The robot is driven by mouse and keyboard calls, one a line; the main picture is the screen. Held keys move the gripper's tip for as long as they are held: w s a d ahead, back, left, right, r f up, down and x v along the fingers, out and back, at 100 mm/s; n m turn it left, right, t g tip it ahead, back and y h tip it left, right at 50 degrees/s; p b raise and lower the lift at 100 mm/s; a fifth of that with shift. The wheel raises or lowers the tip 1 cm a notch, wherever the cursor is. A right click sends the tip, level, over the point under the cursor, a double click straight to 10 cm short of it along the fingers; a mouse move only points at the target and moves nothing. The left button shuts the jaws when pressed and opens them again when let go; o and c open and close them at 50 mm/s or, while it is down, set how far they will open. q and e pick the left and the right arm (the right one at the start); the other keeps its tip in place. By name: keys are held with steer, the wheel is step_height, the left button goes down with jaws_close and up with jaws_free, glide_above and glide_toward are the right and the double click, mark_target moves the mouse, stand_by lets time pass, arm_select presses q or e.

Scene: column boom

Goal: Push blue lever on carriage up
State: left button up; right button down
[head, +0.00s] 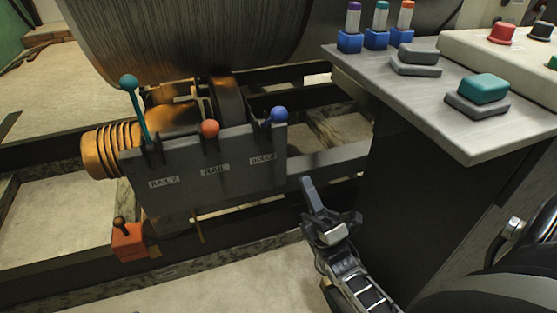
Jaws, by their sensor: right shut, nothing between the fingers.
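The blue lever (278,115) has a round blue knob and stands at the right end of the grey carriage panel (215,178), above a label that seems to read "ROLLER". An orange-red lever (209,129) is at the panel's middle and a teal lever (130,88) rises tall at its left end. My right gripper (311,192) is shut and empty. It is below and to the right of the blue lever, apart from it, beside the console's dark side. My left gripper is not in view.
A large dark drum (180,40) hangs behind the levers. An orange box (128,241) with a small lever sits low left. Dark rails (50,246) cross the floor.

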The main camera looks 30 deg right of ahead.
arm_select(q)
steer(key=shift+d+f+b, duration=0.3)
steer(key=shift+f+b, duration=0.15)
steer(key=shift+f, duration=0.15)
arm_select(e)
step_height(320, 180, down, 2)
steer(key=shift+f, duration=0.2)
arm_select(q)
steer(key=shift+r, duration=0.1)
arm_select(e)
glide_toward(270, 121)
steer(key=s+r+x, duration=0.1)
steer(key=x, duration=0.5)
arm_select(q)
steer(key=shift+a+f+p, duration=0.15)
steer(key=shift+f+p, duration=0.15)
steer(key=shift+p, duration=0.05)
arm_select(e)
steer(key=shift+w+d, duration=0.15)
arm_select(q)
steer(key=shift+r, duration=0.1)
